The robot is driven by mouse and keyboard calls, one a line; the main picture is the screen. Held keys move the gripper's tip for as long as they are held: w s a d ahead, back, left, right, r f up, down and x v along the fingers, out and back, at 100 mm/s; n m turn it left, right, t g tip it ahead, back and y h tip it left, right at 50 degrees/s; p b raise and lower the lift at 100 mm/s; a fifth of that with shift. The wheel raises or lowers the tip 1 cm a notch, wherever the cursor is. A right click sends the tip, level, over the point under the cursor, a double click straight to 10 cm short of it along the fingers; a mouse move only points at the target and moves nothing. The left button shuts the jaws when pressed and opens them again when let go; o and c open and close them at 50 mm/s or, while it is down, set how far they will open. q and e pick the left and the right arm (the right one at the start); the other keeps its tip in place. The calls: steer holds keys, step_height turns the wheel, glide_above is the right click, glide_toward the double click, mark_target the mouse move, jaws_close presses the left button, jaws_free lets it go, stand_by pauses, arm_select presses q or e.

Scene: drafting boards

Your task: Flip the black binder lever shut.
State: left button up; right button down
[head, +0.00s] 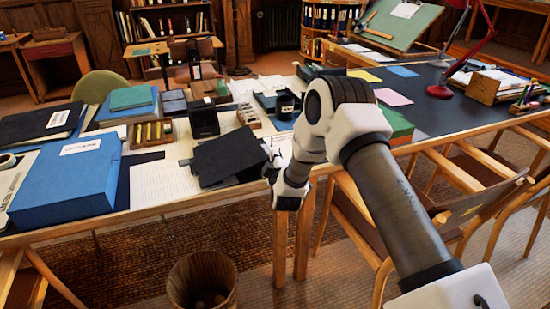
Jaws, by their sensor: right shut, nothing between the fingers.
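A black, flat-topped binder-like object (228,157) lies tilted near the front edge of the desk, on pale sheets. I cannot make out a lever on it; its right side is partly hidden by my gripper. My right gripper (270,168) is shut and empty, close against the right end of this black object. I cannot tell whether they touch. Another black binder (38,122) with a white label lies at the far left of the desk. My left gripper is not in view.
A blue box file (70,182) fills the desk's left front. A wooden tray (150,133), a black box (203,118) and a small card box (249,117) stand behind the black object. A lined sheet (160,182) lies left of it. A bin (202,282) stands below.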

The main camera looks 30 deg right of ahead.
steer(key=shift+d+r+m, duration=0.15)
steer(key=shift+d+m, duration=0.2)
steer(key=shift+m, duration=0.25)
stand_by(0.4)
steer(key=shift+s+d+m+y+p, duration=0.25)
steer(key=shift+d+m+p, duration=0.25)
steer(key=shift+d+m, duration=0.3)
steer(key=shift+s+d+m+y, duration=0.1)
steer(key=shift+d+m+y, duration=0.3)
steer(key=shift+m, duration=0.5)
steer(key=shift+s+d+f+m+y, duration=0.1)
steer(key=shift+d+f+m+y, duration=0.2)
steer(key=shift+m, duration=0.25)
steer(key=shift+s+d+f+m+y, duration=0.1)
steer(key=shift+d+f+m+y, duration=0.1)
steer(key=shift+d+m, duration=0.3)
steer(key=shift+a, duration=0.1)
